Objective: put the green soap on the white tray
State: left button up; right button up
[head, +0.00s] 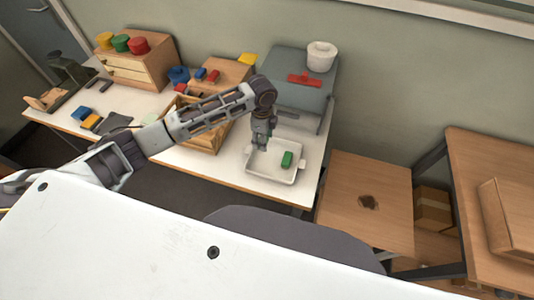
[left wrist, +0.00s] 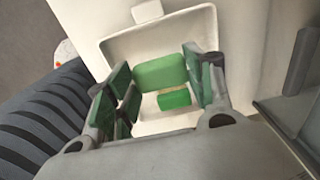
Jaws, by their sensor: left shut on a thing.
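The white tray (head: 260,172) stands at the right front corner of the white table. A green block (head: 287,159) shows in its right half. My left gripper (head: 262,146) points down over the tray's left half. In the left wrist view, the left gripper's fingers (left wrist: 161,88) have green pads and frame two green pieces over the tray (left wrist: 122,42): a larger one (left wrist: 160,71) and a smaller one (left wrist: 174,99). The gripper is shut on a green piece, which I take for the green soap; I cannot tell clearly which piece is held. My right gripper is not in view.
A grey raised surface (head: 290,92) behind the tray holds a white bucket (head: 321,55) and a red item (head: 304,79). Wooden boxes and coloured pieces fill the table further left. A wooden stool (head: 362,190) stands right of the table.

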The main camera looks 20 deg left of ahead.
pick_arm(q)
send_over(263, 157)
jog(key=shift+w+f, duration=0.15)
jog(key=shift+f, duration=2.15)
jog(key=shift+f+p, duration=0.3)
jog(key=shift+f, duration=1.6)
jog(key=shift+f, duration=0.15)
jog(key=o, duration=1)
jog(key=shift+o, duration=0.2)
notch_tip(263, 157, up, 12)
jog(key=shift+r+b, duration=0.2)
jog(key=shift+b, duration=0.3)
